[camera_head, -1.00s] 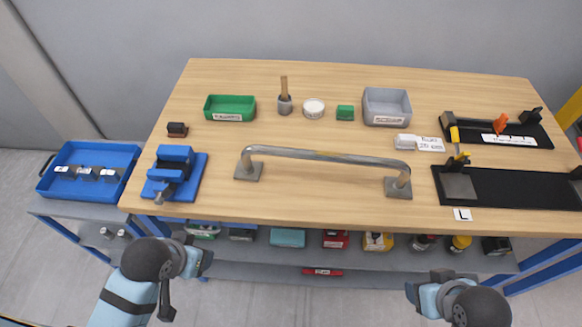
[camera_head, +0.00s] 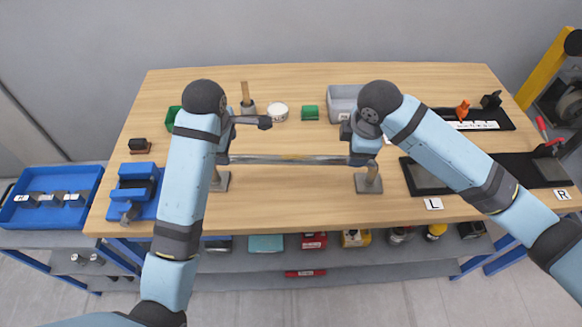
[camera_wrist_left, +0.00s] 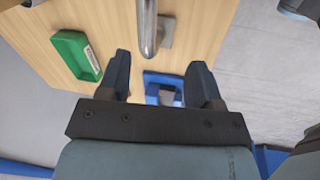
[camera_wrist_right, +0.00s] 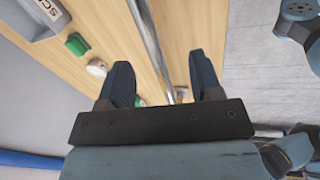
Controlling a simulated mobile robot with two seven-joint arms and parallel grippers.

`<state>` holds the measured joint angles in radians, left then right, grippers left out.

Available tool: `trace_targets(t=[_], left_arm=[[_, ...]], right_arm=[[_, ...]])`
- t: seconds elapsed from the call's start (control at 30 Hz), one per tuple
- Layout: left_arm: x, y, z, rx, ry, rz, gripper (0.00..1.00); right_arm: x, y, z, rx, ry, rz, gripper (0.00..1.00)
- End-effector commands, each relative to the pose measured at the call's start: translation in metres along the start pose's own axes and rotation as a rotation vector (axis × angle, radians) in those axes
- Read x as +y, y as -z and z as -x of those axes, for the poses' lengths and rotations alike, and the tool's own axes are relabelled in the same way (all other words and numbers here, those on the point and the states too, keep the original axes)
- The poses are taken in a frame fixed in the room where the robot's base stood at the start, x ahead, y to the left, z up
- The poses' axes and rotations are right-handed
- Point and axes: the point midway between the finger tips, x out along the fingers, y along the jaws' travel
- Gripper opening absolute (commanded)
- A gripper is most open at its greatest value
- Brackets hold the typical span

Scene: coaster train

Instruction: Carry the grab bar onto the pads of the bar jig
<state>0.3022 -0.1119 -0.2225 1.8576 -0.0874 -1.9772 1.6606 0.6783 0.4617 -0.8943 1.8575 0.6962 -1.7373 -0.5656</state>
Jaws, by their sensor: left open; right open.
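The grab bar (camera_head: 285,159) is a grey metal rod with two square foot plates, standing on the wooden table near its front. My left gripper (camera_head: 224,156) is open at the bar's left end. In the left wrist view the bar (camera_wrist_left: 149,32) lies ahead of the open fingers (camera_wrist_left: 160,63). My right gripper (camera_head: 362,156) is open at the bar's right end. In the right wrist view the bar (camera_wrist_right: 147,32) runs into the space between the open fingers (camera_wrist_right: 162,62); contact cannot be told. The black bar jig (camera_head: 510,168) lies at right, with a grey pad (camera_head: 424,180) near the L label; my right arm partly covers it.
A blue vise (camera_head: 136,188) stands left of the bar. A green bin (camera_head: 171,119), mostly hidden by my left arm, and a grey bin (camera_head: 342,101) stand behind. A black fixture with an orange clamp (camera_head: 462,110) is at back right. Table between bar and jig is narrow.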

Motion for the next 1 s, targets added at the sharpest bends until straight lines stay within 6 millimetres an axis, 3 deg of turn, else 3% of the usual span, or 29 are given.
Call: trace_targets(t=[0.1, 0.2, 0.57, 0.77, 1.0], left_arm=[[0.016, -0.005, 0.009, 0.005, 0.004, 0.076, 0.59], [0.021, -0.007, 0.013, 0.006, 0.006, 0.105, 0.59], [0.021, -0.007, 0.011, 0.007, 0.007, 0.110, 0.59], [0.020, -0.007, -0.010, 0.007, 0.009, 0.109, 0.59], [0.020, -0.007, -0.057, 0.008, 0.011, 0.108, 0.59]], right_arm=[[0.017, -0.008, 0.006, -0.038, 0.000, 0.036, 0.59], [0.022, -0.010, 0.009, -0.048, 0.003, 0.051, 0.59], [0.022, -0.010, 0.007, -0.049, 0.005, 0.052, 0.59], [0.022, -0.011, -0.014, -0.051, 0.007, 0.050, 0.59], [0.022, -0.014, -0.061, -0.051, 0.007, 0.049, 0.59]])
